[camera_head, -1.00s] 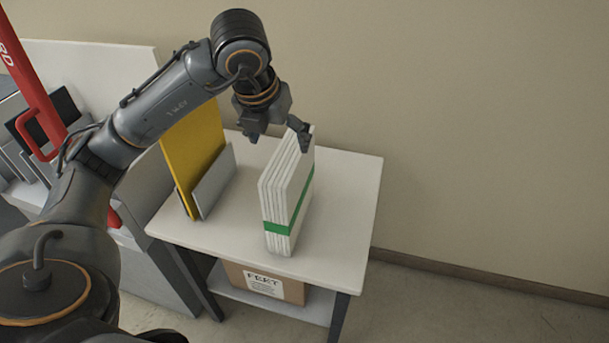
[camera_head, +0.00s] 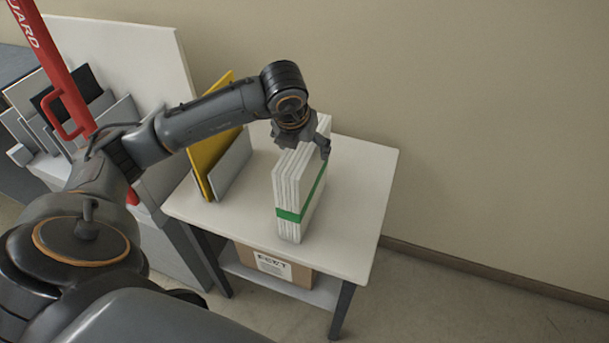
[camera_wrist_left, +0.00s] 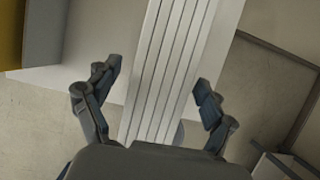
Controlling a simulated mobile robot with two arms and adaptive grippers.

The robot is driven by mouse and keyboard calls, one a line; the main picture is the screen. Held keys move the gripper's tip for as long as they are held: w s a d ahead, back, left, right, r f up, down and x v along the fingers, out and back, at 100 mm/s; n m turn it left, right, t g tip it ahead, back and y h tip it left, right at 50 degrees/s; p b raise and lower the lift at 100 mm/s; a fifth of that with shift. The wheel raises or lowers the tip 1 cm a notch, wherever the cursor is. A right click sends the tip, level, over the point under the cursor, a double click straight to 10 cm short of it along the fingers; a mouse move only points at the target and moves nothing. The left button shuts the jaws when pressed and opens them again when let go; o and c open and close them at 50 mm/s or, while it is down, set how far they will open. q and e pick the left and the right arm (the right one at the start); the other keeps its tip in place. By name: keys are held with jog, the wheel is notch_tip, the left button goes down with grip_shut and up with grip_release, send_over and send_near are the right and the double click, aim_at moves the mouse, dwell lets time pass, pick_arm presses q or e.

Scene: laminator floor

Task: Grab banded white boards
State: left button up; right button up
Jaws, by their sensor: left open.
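The banded white boards (camera_head: 289,190) stand upright as a stack on a white table, with a green band around them. They also show in the left wrist view (camera_wrist_left: 180,60), running between the two fingers. My left gripper (camera_head: 303,147) is open at the top of the stack, with its fingers on either side of it. In the left wrist view the left gripper (camera_wrist_left: 155,85) shows gaps between each finger and the boards. My right gripper is not in view.
The white table (camera_head: 355,195) has free room right of the boards. A yellow board (camera_head: 205,155) in a grey holder (camera_head: 232,165) stands to their left. A cardboard box (camera_head: 272,263) sits on the lower shelf. A red bar (camera_head: 60,80) and several panels are at far left.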

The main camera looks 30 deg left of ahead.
pick_arm(q)
jog(key=shift+x, duration=1.15)
jog(key=shift+f+b, duration=0.25)
jog(key=shift+b, duration=0.2)
jog(key=c, duration=1.6)
jog(key=shift+w+r, duration=0.1)
grip_shut()
